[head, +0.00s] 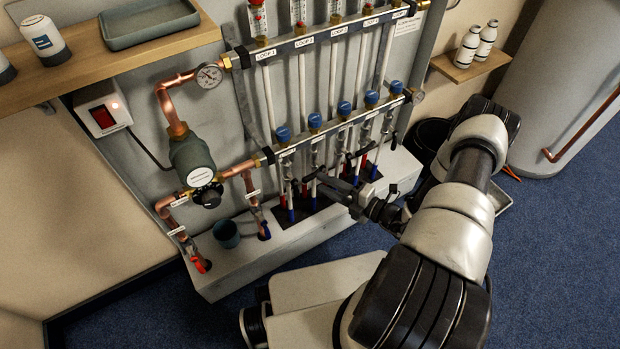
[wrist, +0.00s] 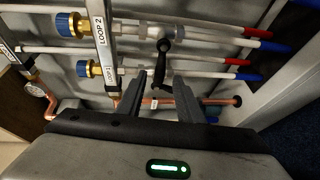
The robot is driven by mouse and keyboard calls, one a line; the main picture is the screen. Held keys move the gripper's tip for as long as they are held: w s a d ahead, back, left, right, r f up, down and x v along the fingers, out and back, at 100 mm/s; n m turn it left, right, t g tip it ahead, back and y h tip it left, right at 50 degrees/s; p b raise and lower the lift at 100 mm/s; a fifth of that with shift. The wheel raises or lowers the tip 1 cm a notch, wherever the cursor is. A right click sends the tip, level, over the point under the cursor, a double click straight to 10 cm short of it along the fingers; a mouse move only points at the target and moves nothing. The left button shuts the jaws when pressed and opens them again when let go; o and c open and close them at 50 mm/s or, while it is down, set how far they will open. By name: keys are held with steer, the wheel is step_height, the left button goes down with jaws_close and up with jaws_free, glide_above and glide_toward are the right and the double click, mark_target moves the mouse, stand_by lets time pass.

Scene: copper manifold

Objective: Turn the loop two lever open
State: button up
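The loop two lever (wrist: 162,62) is a black handle in the wrist view, below the LOOP 2 label's (wrist: 100,30) right side. Its handle lies crosswise to the white pipes and points toward my gripper. My gripper (wrist: 160,79) is open, with one fingertip on each side of the handle's end. I cannot tell whether either finger touches it. In the head view my gripper (head: 318,182) reaches in at the lower row of valves. The lever is too small and covered there to make out clearly.
The manifold's upper bar (head: 320,35) and lower bar (head: 330,127) carry several close-set pipes with blue caps (head: 283,133). A copper pump assembly (head: 192,158) stands on the left. A dark cup (head: 227,233) sits on the pale plinth (head: 290,245).

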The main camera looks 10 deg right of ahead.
mark_target(313, 178)
steer(key=b+x, duration=0.1)
steer(key=x, duration=0.5)
steer(key=shift+w+a, duration=0.15)
steer(key=shift+w, duration=0.05)
jaws_close()
